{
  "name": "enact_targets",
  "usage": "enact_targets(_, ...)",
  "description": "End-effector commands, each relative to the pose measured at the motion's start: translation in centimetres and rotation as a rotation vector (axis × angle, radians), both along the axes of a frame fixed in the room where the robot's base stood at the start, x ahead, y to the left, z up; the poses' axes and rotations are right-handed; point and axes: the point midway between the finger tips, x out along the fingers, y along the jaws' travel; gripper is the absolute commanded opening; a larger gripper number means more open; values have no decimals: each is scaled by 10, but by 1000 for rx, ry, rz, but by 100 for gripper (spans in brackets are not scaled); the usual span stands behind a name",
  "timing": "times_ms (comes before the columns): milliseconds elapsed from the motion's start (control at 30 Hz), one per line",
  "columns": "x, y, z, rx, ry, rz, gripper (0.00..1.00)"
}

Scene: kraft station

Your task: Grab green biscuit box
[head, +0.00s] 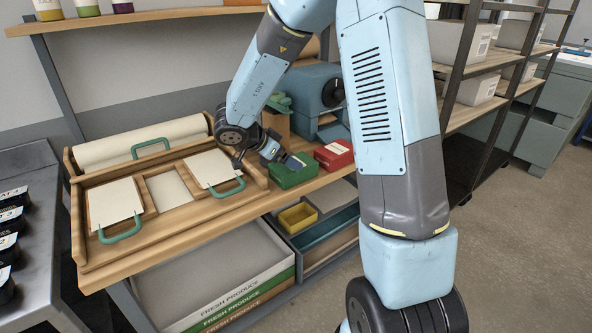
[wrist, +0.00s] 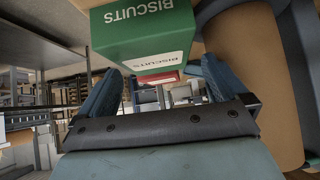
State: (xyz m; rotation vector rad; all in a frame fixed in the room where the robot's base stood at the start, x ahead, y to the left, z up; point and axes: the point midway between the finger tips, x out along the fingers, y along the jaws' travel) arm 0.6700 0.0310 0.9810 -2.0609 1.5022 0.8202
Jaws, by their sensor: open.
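The green biscuit box (head: 290,176) sits on the wooden bench, left of a red box (head: 335,155). In the wrist view the green box (wrist: 140,45), lettered BISCUITS, fills the top, just beyond and between the two blue fingers of my gripper (wrist: 160,72). The fingers are spread and nothing is held. I cannot tell whether a finger touches the box. The red box, also lettered BISCUITS, shows behind it in the wrist view (wrist: 158,77).
A teal machine (head: 310,92) stands behind the boxes. A wooden tray (head: 165,225) with pale panels and green handles lies to the left. A dark metal rack (head: 470,85) stands to the right.

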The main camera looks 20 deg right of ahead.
Motion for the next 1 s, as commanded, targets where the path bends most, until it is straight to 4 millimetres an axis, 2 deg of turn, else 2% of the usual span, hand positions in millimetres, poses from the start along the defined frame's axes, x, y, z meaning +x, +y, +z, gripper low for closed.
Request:
enact_targets(33, -4, -12, -20, 8, 24, -13, 100)
enact_targets(200, 3, -32, -37, 10, 32, -26, 100)
enact_targets(500, 10, -34, -44, 11, 36, -29, 100)
enact_targets(900, 0, -24, -34, 11, 25, -13, 61)
enact_targets(1000, -1, -23, -32, 9, 21, -11, 59)
